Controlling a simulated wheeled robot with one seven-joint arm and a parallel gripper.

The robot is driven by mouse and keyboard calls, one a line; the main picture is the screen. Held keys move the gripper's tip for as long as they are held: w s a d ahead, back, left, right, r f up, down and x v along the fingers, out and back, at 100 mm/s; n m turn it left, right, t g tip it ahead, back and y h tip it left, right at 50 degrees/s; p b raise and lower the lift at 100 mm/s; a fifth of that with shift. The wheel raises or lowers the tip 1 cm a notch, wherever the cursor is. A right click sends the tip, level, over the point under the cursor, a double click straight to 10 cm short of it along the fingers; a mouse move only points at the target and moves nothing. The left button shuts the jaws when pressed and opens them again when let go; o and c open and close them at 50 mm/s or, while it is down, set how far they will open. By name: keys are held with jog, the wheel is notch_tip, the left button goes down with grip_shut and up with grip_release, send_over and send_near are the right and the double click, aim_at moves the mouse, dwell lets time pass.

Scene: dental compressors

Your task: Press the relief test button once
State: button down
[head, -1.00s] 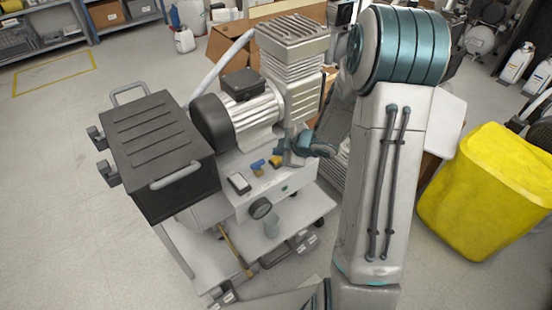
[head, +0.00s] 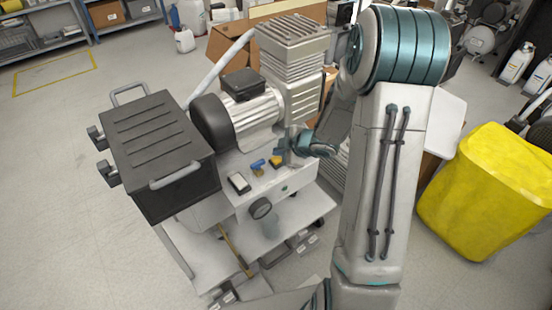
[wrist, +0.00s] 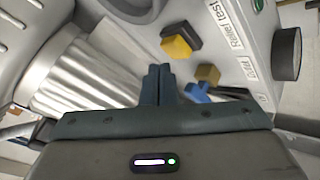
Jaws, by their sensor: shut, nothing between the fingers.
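The compressor's light control panel (head: 270,185) faces up and forward. In the wrist view, a yellow button on a black base (wrist: 180,40) sits beside the printed "Relief Test" label (wrist: 228,22); it also shows in the head view (head: 275,161). My gripper (wrist: 158,72) is shut and empty, with its fingertips left of and below the button in the wrist view. A gap shows between them there. In the head view my gripper (head: 281,151) is just above the button.
A yellow block with a blue lever (wrist: 203,85) sits beside the button, near another label. A black round gauge or knob (wrist: 287,54) stands at the panel's edge. The ribbed motor (head: 250,118) and cylinder (head: 292,70) rise close behind. A black box (head: 160,145) stands left.

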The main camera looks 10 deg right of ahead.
aim_at(280, 160)
jog(key=shift+f, duration=0.4)
jog(key=shift+f+b, duration=0.55)
jog(key=shift+b, duration=0.05)
dwell(0.5)
jog(key=shift+r, duration=0.1)
jog(key=shift+r+p, duration=0.9)
jog(key=shift+p, duration=0.15)
notch_tip(280, 160, up, 5)
jog(key=p, duration=0.5)
dwell(0.6)
